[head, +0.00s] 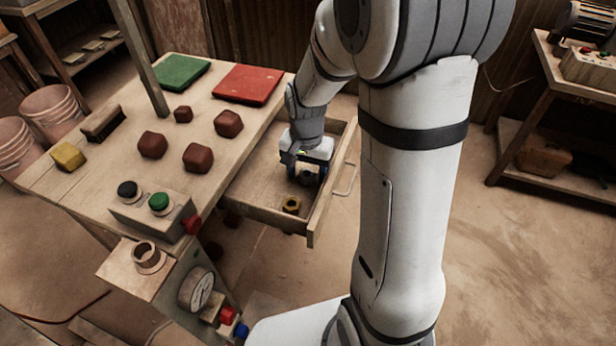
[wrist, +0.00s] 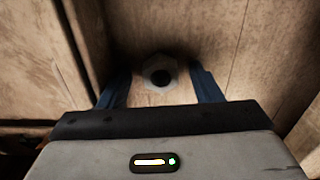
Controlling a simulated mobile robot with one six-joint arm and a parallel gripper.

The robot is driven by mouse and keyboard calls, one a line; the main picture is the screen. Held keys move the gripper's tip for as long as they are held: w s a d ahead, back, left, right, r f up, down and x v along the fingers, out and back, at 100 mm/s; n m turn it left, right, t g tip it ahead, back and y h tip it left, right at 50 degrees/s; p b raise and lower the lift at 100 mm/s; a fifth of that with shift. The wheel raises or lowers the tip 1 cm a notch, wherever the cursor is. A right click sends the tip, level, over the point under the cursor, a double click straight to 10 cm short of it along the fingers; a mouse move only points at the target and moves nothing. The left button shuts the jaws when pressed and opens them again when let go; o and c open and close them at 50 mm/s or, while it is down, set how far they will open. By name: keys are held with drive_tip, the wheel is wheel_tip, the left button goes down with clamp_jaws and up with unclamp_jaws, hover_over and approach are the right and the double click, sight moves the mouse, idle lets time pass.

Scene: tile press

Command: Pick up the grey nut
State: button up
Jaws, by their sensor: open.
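The grey nut (wrist: 158,92) is a pale hexagon with a dark round hole, lying in the open drawer (head: 245,200). In the wrist view it lies between the two blue fingers of my gripper (wrist: 160,76), with a gap on each side. In the head view my gripper (head: 307,172) points down inside the drawer, and its fingers largely hide the grey nut. My gripper is open and holds nothing. I cannot tell exactly how far its fingertips are above the drawer floor.
The drawer walls stand close around my gripper. The table above bears red-brown lumps (head: 198,157), a green tile (head: 182,72), a red tile (head: 248,85) and a button box (head: 155,213).

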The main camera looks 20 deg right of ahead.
drive_tip(key=shift+c, duration=0.6)
drive_tip(key=c, duration=1)
